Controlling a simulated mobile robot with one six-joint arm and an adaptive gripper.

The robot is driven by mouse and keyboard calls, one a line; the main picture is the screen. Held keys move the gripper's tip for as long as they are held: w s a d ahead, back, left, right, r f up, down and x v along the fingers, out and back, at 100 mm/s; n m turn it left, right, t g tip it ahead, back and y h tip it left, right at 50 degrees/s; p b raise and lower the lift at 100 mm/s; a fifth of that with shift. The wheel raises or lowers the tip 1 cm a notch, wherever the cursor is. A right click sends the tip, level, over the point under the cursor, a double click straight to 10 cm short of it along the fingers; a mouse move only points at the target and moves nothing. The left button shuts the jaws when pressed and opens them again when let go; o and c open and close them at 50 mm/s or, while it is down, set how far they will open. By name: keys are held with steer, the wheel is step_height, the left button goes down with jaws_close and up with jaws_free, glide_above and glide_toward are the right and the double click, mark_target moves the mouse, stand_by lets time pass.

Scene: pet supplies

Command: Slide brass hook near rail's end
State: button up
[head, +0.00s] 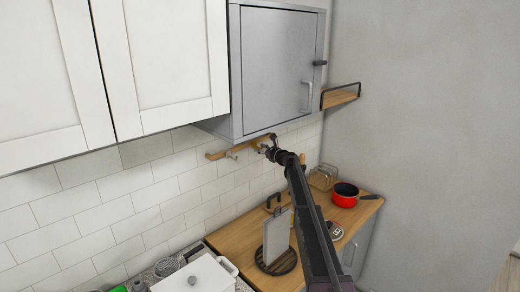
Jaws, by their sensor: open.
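A light wooden rail (215,155) is fixed to the tiled wall just below the grey cabinet. Its left end shows, and its right part is hidden behind my gripper and arm. A pale hook (232,156) hangs on the rail left of my gripper. A small brass-coloured piece, likely the brass hook (257,143), shows right at my gripper, partly covered by it. My gripper (265,149) is open at the rail, at the end of my dark arm. Whether its fingers touch or surround the brass piece is too small to tell.
The grey cabinet (275,65) hangs close above the rail. A wooden counter (225,241) below holds a grey board (276,238) in a round black stand, a red pot (344,195) and a glass container (322,177). A white lidded box (195,278) stands at the front left.

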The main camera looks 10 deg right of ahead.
steer(key=shift+w+a, duration=0.35)
steer(key=shift+w, duration=0.15)
jaws_close()
